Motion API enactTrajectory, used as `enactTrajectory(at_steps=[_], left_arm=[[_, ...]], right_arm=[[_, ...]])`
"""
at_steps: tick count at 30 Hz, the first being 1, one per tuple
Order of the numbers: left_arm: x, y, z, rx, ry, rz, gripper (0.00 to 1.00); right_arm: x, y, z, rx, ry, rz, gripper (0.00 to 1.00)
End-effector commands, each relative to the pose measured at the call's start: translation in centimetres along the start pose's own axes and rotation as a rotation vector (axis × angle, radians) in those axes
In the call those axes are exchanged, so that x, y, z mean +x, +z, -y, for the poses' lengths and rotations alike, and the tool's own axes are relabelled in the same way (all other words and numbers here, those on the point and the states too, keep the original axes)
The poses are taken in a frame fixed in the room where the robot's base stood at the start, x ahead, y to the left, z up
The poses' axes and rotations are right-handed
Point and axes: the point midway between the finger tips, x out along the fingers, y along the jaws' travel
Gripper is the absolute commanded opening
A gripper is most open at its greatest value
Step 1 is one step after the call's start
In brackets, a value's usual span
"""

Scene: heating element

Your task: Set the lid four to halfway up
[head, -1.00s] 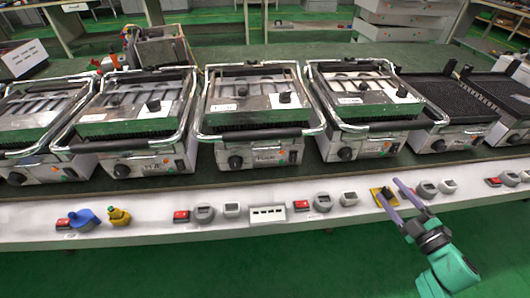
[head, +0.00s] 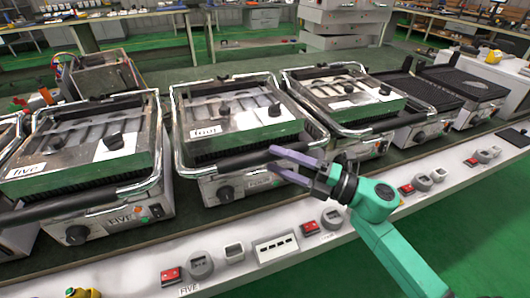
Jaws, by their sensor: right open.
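The grill marked four has a silver and green lid (head: 236,145) that lies closed and flat on its base. A dark handle bar (head: 222,165) runs along the lid's front, joined to bent metal side arms. The base (head: 225,188) carries a black knob and a "FOUR" label. My right gripper (head: 270,160) is open, with its two purple fingers pointing left at the right half of this handle. In the picture the fingers lie about above and below the bar; I cannot tell whether they touch it. My left gripper is not in view.
The grill marked five (head: 85,165) stands left and another lidded grill (head: 350,105) stands right, both closed. Flat ridged plates (head: 465,88) stand farther right. Red switches (head: 171,275) and sockets line the pale front strip (head: 225,285).

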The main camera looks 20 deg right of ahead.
Motion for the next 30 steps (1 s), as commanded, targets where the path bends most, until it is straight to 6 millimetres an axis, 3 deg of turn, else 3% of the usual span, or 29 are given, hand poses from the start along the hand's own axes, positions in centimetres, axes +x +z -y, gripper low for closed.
enactTrajectory(at_steps=[3,6,14,19,20,30], left_arm=[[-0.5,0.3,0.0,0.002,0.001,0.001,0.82],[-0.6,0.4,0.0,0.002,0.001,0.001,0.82],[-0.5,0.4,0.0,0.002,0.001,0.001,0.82],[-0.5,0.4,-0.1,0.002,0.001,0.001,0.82],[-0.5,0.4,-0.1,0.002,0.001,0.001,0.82],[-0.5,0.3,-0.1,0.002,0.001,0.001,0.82]], right_arm=[[2.3,0.1,-0.2,-0.001,0.002,0.001,0.67],[3.3,0.0,-0.1,0.0,0.001,0.0,0.67],[3.5,0.0,0.1,0.001,-0.001,0.001,0.67],[3.5,0.0,0.0,0.001,-0.001,0.001,0.06],[3.5,0.0,0.0,0.001,-0.001,0.001,0.0],[3.5,0.0,0.0,0.001,-0.001,0.001,0.0]])
